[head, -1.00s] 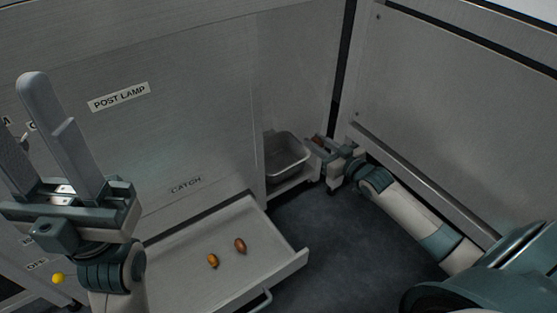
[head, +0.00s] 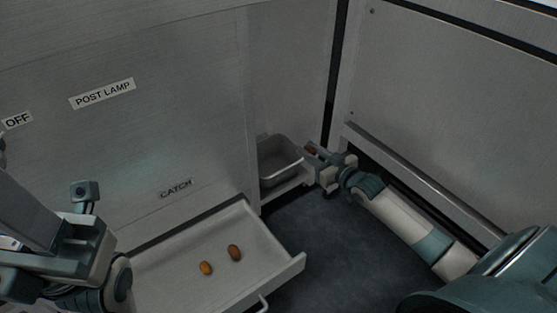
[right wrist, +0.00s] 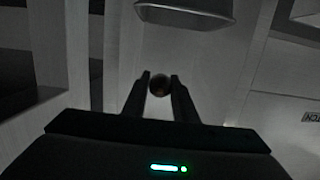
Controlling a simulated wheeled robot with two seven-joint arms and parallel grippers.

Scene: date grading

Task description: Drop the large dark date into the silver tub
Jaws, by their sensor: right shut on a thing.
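The silver tub (head: 279,163) sits in a recess at the foot of the cabinet in the head view; its rim also shows at the top of the right wrist view (right wrist: 186,14). My right gripper (head: 313,151) is just right of the tub, near its rim. It is shut on a dark round date (right wrist: 160,85), which shows between the fingertips in the right wrist view. In that view the date is apart from the tub. My left gripper (head: 30,215) is at the left edge of the head view; its fingers are partly cut off, so its opening is unclear.
An open catch drawer (head: 160,277) holds two dates, an orange-brown one (head: 206,268) and a browner one (head: 235,252). A cabinet wall labelled POST LAMP rises behind. A grey side panel with a rail (head: 420,190) stands on the right. Dark floor lies between.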

